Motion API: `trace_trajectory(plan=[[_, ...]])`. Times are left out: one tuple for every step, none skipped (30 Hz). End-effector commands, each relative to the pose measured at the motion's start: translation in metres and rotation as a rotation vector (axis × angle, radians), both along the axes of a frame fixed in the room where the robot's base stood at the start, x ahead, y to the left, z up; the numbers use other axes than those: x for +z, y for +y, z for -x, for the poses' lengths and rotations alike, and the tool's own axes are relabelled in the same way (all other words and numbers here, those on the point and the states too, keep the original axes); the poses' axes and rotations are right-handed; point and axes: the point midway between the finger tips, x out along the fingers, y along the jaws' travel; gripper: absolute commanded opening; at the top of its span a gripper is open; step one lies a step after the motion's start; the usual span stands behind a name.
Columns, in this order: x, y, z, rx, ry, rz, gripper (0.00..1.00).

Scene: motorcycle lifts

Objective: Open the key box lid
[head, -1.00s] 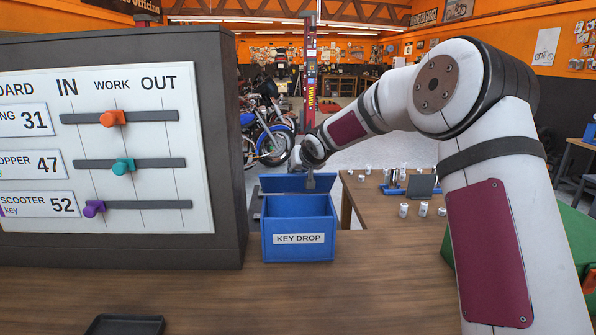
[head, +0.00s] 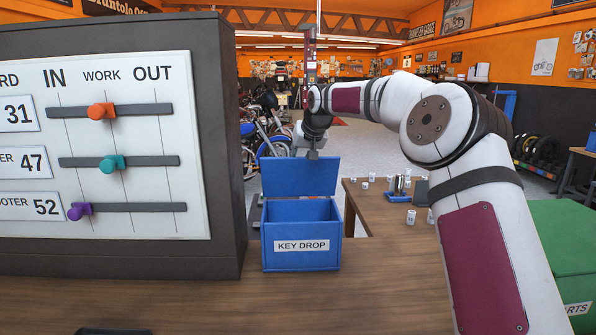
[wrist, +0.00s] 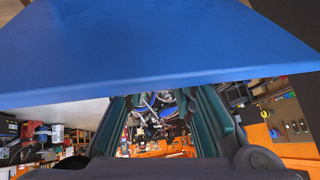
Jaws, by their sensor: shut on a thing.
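The blue key box (head: 301,258), labelled KEY DROP, stands on the wooden counter. Its lid (head: 300,177) is raised roughly upright at the back, and the opening shows above the front wall. In the wrist view the lid (wrist: 150,50) spans the upper part as a broad blue panel. My gripper (head: 313,153) is at the lid's top edge, right of its middle, shut on it. In the wrist view the two dark green fingers of my gripper (wrist: 165,95) meet the lid's edge; the exact contact is hidden by the panel. The inside of the box is mostly hidden.
A large dark cabinet with a slider board (head: 120,150) stands close to the left of the box. To the right are a lower table with several white cups (head: 411,217) and a green parts bin (head: 562,245). The counter in front is mostly clear.

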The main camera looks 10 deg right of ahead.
Motion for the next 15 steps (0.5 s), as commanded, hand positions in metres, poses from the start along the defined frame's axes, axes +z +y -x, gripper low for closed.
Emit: trace_trajectory(plan=[[-0.005, -0.003, -0.008, -0.001, -0.006, 0.005, 0.0], [-0.006, -0.003, -0.011, -0.001, -0.006, 0.005, 0.0], [-0.006, -0.004, -0.014, -0.001, -0.007, 0.006, 0.0], [-0.006, -0.005, -0.016, -0.001, -0.007, 0.005, 0.0], [-0.007, -0.005, -0.018, -0.001, -0.006, 0.005, 0.0], [-0.007, -0.005, -0.022, -0.001, -0.007, 0.006, 0.0], [-0.008, -0.006, -0.024, 0.0, -0.006, 0.007, 0.0], [-0.008, -0.007, -0.027, -0.001, -0.005, 0.007, 0.0], [-0.009, -0.008, -0.03, -0.001, -0.005, 0.007, 0.0], [-0.009, -0.008, -0.032, -0.001, -0.005, 0.007, 0.0], [-0.01, -0.008, -0.033, -0.001, -0.002, 0.007, 0.0], [-0.01, -0.009, -0.034, -0.001, 0.0, 0.008, 0.0], [-0.01, -0.01, -0.034, -0.001, 0.002, 0.008, 0.0], [-0.011, -0.01, -0.034, -0.002, 0.004, 0.008, 0.0], [-0.011, -0.01, -0.034, -0.002, 0.006, 0.008, 0.0]])
